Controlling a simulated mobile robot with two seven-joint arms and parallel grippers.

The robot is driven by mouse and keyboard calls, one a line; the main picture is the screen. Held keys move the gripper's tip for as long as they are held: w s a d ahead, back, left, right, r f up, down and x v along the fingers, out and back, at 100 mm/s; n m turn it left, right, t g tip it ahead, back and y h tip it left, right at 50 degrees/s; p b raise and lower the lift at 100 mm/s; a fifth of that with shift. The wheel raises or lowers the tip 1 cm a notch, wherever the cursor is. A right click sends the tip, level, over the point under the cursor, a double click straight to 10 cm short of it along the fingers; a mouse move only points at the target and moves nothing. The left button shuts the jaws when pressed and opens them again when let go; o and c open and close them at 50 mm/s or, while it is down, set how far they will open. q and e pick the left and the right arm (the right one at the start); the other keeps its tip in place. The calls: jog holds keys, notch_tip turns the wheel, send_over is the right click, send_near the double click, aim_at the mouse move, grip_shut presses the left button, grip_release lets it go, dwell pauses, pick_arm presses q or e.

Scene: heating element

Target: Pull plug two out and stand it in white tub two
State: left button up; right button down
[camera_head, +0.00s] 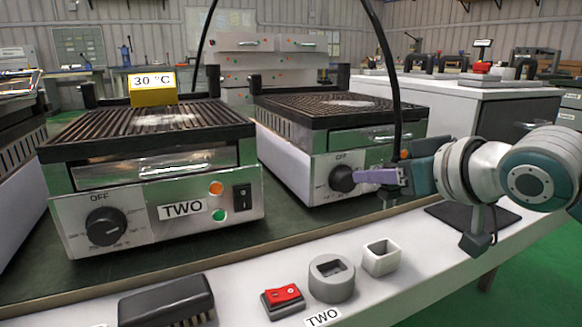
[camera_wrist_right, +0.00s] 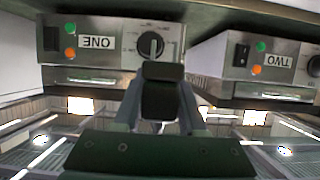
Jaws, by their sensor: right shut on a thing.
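My right gripper (camera_head: 376,177) is in front of the right-hand heater, its fingertips overlapping that heater's black knob in the head view. It is shut on a black plug (camera_wrist_right: 162,98), which shows between the fingers in the right wrist view. A black cable (camera_head: 392,80) hangs down to the gripper from above. The plug itself is mostly hidden in the head view. White tub two (camera_head: 381,257), a small square open tub, stands on the bench edge below the gripper and looks empty. Left of it is a round grey socket (camera_head: 332,280) with an empty square recess.
A red rocker switch (camera_head: 283,298) and a TWO label (camera_head: 322,317) are beside the socket. Heater TWO (camera_head: 155,190) stands behind, with a yellow 30 °C display (camera_head: 153,89) on top. Heater ONE (camera_head: 340,140) stands right of it.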

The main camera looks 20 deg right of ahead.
jog(key=shift+f+b, duration=1.65)
jog(key=shift+f, duration=1.3)
jog(key=shift+r, duration=0.1)
jog(key=shift+p, duration=0.5)
jog(key=shift+p, duration=0.5)
jog(key=shift+f+b, duration=0.6)
jog(key=shift+f, duration=0.35)
jog(key=shift+f+b, duration=1.05)
jog(key=shift+f, duration=0.4)
